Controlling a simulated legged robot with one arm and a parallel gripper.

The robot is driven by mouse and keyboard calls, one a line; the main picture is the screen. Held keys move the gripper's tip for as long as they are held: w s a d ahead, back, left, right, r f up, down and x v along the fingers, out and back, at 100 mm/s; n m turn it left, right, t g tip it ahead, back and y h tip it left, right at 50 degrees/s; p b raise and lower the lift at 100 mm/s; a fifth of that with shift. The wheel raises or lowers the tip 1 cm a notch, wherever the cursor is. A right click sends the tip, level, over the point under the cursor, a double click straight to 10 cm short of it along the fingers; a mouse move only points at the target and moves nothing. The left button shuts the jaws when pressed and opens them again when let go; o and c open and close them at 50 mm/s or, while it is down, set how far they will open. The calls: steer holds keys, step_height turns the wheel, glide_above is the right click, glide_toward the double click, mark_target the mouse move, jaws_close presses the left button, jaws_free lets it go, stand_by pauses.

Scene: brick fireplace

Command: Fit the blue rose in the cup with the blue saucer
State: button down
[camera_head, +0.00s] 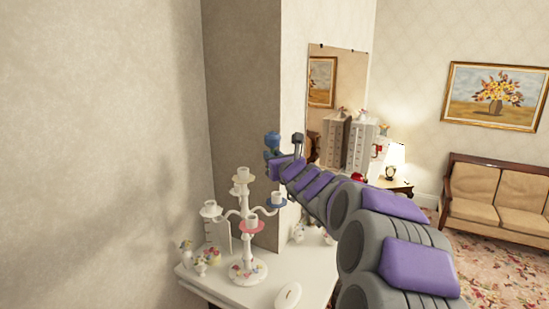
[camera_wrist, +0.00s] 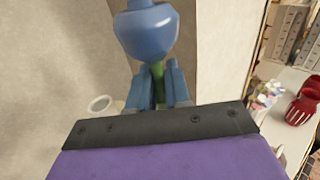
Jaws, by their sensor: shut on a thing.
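A blue rose (camera_head: 271,140) is held upright in my gripper (camera_head: 274,156), above the white candelabra (camera_head: 244,228). In the wrist view the blue rose head (camera_wrist: 148,35) rises above my gripper (camera_wrist: 158,92), whose fingers are shut around its green stem (camera_wrist: 157,76). The candelabra's right arm carries a white cup (camera_head: 277,196) on a blue saucer (camera_head: 280,203). The rose is above this cup and apart from it in the head view. Other cups have a pink saucer (camera_head: 252,231) or white ones. A round white rim (camera_wrist: 100,103) shows below left of the fingers in the wrist view; which cup it is, I cannot tell.
The candelabra stands on a white mantel shelf (camera_head: 222,288) beside small flowered figurines (camera_head: 200,260) and a white oval dish (camera_head: 288,296). A wall corner (camera_head: 245,110) rises close behind. A red object (camera_wrist: 304,103) and white drawer boxes (camera_head: 361,145) are to the right.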

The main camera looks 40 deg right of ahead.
steer(key=shift+w+f, duration=0.1)
steer(key=shift+f, duration=0.05)
steer(key=shift+b, duration=0.6)
steer(key=d+f+b, duration=0.1)
steer(key=f+b, duration=0.1)
steer(key=d+f+b, duration=0.1)
steer(key=shift+s+d+f, duration=0.2)
steer(key=shift+s+d, duration=0.05)
steer(key=shift+d, duration=0.1)
steer(key=shift+f+b, duration=0.3)
steer(key=shift+b, duration=0.1)
steer(key=shift+a+f+b, duration=0.3)
steer(key=shift+a+b, duration=0.2)
steer(key=shift+a, duration=0.1)
steer(key=shift+a+f+b, duration=0.3)
steer(key=shift+a+b, duration=0.2)
steer(key=shift+a, duration=0.1)
steer(key=shift+d+f, duration=0.1)
steer(key=shift+f, duration=0.05)
